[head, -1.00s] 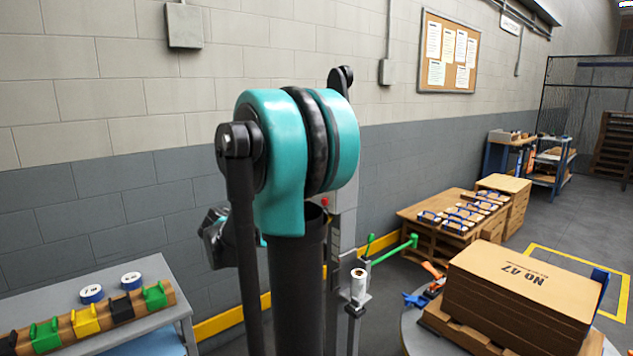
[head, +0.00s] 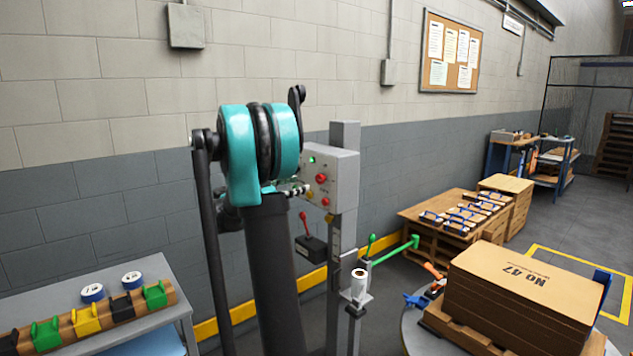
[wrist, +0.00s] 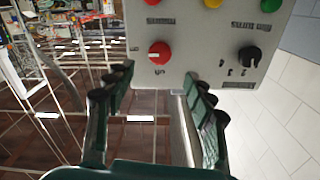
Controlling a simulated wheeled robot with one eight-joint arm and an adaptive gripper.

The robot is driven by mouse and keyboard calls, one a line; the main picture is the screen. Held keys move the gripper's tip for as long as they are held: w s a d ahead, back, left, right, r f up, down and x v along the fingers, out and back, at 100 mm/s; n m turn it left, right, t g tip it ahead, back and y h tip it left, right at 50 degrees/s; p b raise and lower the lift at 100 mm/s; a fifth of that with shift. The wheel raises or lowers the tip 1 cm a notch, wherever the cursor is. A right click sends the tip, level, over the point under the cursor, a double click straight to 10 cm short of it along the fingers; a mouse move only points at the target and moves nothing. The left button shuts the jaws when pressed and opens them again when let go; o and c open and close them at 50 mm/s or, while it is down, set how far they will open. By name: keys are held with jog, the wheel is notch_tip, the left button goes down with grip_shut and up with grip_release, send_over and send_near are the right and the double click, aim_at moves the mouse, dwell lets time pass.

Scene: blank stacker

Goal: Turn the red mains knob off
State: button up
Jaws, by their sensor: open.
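The red mains knob (head: 321,177) is on the front of a grey control box (head: 345,180) on a post in the head view. It also shows in the wrist view (wrist: 160,53), round and red with a pale mark on its face. My gripper (wrist: 160,95) is open and empty, its two dark fingers apart. The knob appears between and beyond the fingertips, with no contact visible. In the head view my gripper (head: 298,190) shows only partly beside the box, mostly hidden by my arm.
In the wrist view, a black knob (wrist: 250,56) and red, yellow (wrist: 207,2) and green (wrist: 270,5) buttons share the panel. A red-handled lever (head: 305,225) sits below the box. A bench (head: 150,275) stands left, stacked cardboard (head: 520,300) right.

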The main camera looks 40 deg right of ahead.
aim_at(318, 179)
jog(key=d, duration=0.9)
jog(key=shift+w, duration=0.35)
jog(key=c, duration=1.2)
jog(key=shift+o, duration=0.2)
